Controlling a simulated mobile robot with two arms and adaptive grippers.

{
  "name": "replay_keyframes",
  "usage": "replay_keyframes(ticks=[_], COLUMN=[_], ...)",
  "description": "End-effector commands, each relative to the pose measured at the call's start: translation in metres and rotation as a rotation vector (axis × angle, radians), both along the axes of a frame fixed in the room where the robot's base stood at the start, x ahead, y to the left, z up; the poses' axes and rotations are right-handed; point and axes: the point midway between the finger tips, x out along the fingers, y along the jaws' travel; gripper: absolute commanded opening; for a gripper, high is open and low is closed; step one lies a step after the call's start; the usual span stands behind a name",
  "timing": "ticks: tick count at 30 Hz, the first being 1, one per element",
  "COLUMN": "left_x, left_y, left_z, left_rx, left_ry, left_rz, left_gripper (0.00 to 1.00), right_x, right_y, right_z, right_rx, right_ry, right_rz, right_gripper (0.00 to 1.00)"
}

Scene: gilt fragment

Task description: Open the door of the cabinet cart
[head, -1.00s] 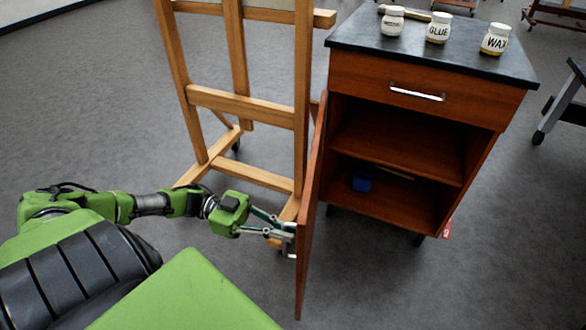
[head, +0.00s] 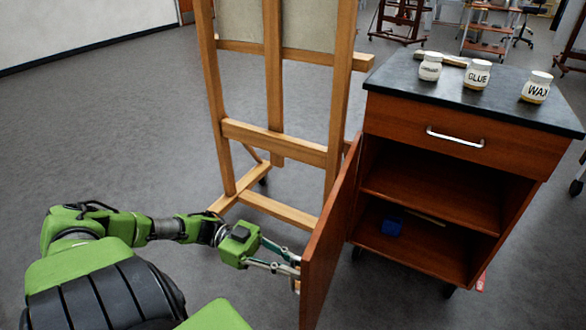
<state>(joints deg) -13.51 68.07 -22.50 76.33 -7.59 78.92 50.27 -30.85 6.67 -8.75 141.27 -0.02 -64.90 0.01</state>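The cabinet cart (head: 462,141) stands at the right, a reddish-brown wooden body with a dark top. Its door (head: 333,235) hangs at the cart's left side and is swung wide open, with the inner face toward me. The cart's interior (head: 440,205) is exposed. My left gripper (head: 293,268) reaches from the left to the door's outer side, at its free edge. The door's edge partly hides the fingertips and handle area, so I cannot tell whether the fingers hold the handle. My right gripper is out of view.
A wooden easel (head: 275,140) stands close behind the door, left of the cart. A closed drawer (head: 455,138) sits above the opening. Several white jars (head: 477,74) stand on top. A blue object (head: 391,227) lies inside. The grey floor at left is clear.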

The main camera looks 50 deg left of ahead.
Motion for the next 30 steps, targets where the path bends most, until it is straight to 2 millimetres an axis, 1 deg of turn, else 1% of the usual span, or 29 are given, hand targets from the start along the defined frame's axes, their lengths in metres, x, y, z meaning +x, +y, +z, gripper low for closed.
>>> replay_keyframes(ticks=[8,11,14,18,24,27,30], left_x=[0.0,-0.002,-0.006,-0.017,-0.029,-0.034,-0.037], left_y=[0.001,0.007,0.021,0.05,0.086,0.098,0.106], left_z=[0.001,0.001,0.001,0.0,0.0,0.001,0.001], left_rx=[-0.002,0.0,0.001,0.001,0.002,0.0,-0.001], left_ry=[-0.002,-0.002,-0.001,-0.001,-0.002,-0.002,-0.003], left_rz=[0.001,0.001,0.002,0.005,0.004,0.004,0.003], left_gripper=[0.14,0.14,0.14,0.14,0.14,0.14,0.14], right_x=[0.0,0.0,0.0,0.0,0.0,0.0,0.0], right_y=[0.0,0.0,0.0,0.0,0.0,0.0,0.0], right_z=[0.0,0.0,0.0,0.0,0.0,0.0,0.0], right_rx=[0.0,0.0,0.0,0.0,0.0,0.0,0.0], right_ry=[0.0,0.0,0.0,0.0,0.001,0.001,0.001], right_rz=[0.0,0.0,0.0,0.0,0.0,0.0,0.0], right_gripper=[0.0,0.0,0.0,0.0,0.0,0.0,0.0])
